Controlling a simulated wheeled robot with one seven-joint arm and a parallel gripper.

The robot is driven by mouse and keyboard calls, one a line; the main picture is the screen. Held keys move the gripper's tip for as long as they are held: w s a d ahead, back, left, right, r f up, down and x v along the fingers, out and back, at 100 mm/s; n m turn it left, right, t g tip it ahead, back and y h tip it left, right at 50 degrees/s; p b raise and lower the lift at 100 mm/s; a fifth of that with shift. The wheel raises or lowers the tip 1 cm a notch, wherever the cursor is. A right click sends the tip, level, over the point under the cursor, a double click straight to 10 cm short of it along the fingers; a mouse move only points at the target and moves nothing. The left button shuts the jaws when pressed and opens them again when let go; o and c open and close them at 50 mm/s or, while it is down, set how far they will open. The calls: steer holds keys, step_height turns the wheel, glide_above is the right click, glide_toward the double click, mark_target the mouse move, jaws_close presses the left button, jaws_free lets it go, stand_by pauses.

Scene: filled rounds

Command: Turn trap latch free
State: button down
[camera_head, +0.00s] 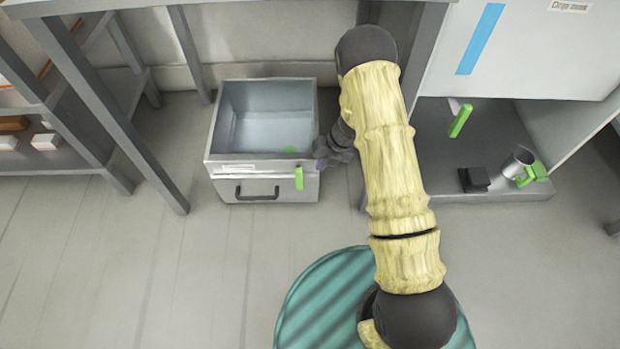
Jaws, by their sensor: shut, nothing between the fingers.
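A grey open-topped box (240,170) with a dark handle (257,193) stands on the floor under the table. Another green bar (460,120) sits tilted in the open cabinet at right. The frame does not show which one is the trap latch. My gripper (322,158) is shut and empty at the box's right front corner, just above and right of the bar on its front. The arm partly hides the gripper, and I cannot tell whether it touches the box.
The cabinet floor (438,172) holds a black block (474,179) and a metal mug (517,162) with green beside it. A table leg (150,150) stands left of the box. A shelf (60,160) is at far left. The floor (150,270) in front is clear.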

mark_target(299, 176)
steer(key=shift+f, duration=0.15)
steer(key=b+x, duration=0.5)
steer(key=x, duration=0.5)
steer(key=shift+w+b, duration=0.15)
steer(key=shift+b, duration=0.2)
steer(key=shift+d, duration=0.1)
